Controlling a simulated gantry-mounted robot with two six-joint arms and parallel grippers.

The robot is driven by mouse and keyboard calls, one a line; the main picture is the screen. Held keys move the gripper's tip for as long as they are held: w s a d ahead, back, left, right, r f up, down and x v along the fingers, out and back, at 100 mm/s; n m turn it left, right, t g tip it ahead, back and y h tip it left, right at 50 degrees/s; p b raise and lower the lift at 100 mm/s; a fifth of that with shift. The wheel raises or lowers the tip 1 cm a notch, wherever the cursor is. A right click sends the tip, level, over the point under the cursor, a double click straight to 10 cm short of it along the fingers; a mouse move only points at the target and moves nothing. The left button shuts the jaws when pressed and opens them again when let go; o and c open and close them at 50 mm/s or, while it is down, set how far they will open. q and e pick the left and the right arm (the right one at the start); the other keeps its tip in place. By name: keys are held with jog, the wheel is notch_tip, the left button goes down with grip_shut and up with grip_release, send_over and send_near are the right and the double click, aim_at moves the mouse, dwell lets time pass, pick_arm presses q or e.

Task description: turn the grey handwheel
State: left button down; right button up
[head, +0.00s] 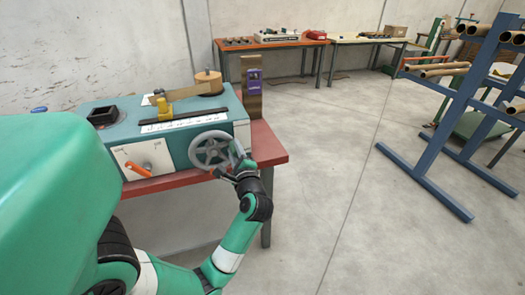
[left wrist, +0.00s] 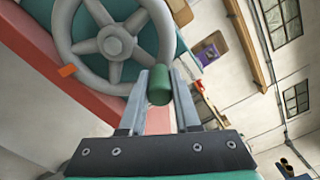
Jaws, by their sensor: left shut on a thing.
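The grey handwheel (head: 196,158), with several spokes, is on the front of the teal winder (head: 130,133). In the left wrist view the handwheel (left wrist: 116,42) fills the upper left, with a small orange mark on its lower left rim. A green handle (left wrist: 159,88) sticks out from its right rim. My left gripper (head: 238,162) is at the right side of the wheel. In the left wrist view its two fingers (left wrist: 164,90) lie on either side of the handle, shut on it. My right gripper is not in view.
The winder stands on a red-topped table (head: 270,147). An orange lever (head: 138,169) is on its front panel, left of the wheel. A purple device (head: 253,82) stands behind the winder. A blue rack with tubes (head: 460,105) is at right; the floor between is clear.

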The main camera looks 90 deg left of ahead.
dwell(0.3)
pick_arm(q)
jog(key=c, duration=0.6)
grip_release()
jog(key=p+v, duration=0.2)
jog(key=v, duration=0.9)
jog(key=shift+w+d, duration=0.1)
jog(key=shift+d, duration=0.2)
